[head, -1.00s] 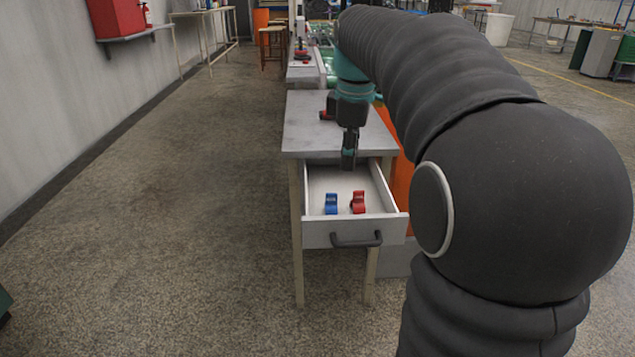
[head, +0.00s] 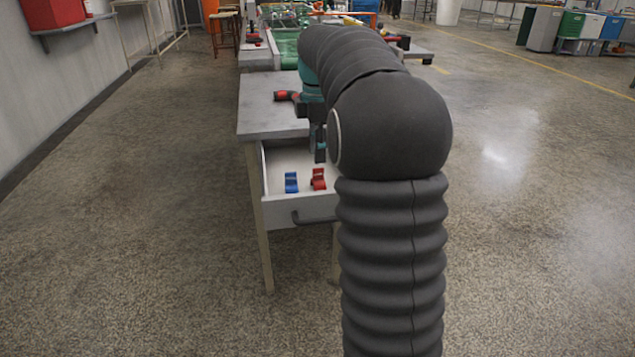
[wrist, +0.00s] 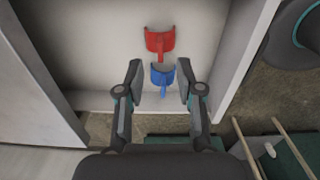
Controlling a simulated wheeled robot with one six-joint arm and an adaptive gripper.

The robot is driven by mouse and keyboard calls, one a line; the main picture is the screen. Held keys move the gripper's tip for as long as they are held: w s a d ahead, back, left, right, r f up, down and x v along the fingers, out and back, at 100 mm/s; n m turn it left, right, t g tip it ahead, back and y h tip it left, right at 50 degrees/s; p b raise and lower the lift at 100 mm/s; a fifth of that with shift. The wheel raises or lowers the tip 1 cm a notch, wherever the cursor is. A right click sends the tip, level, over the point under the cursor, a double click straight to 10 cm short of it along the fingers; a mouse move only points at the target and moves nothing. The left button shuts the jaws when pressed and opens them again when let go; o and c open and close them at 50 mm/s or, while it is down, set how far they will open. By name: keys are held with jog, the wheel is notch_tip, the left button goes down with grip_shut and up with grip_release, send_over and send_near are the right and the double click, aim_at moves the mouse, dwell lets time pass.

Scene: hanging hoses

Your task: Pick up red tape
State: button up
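The red tape (head: 318,179) stands in the open drawer (head: 300,209) of a small table, to the right of a blue tape (head: 291,182). In the wrist view the red tape (wrist: 160,41) lies beyond the fingertips, and the blue tape (wrist: 162,78) is nearer, between the finger ends. My gripper (wrist: 160,82) is open, its two fingers apart with nothing held. In the head view my gripper (head: 320,150) is above the back of the drawer, partly hidden by my arm.
The grey tabletop (head: 270,108) is behind the drawer, with a red-and-black tool (head: 287,96) on it. Open floor (head: 130,230) lies to the left.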

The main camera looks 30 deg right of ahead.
aim_at(318, 169)
jog(key=shift+f+b, duration=0.55)
jog(key=shift+f, duration=2.35)
grip_shut()
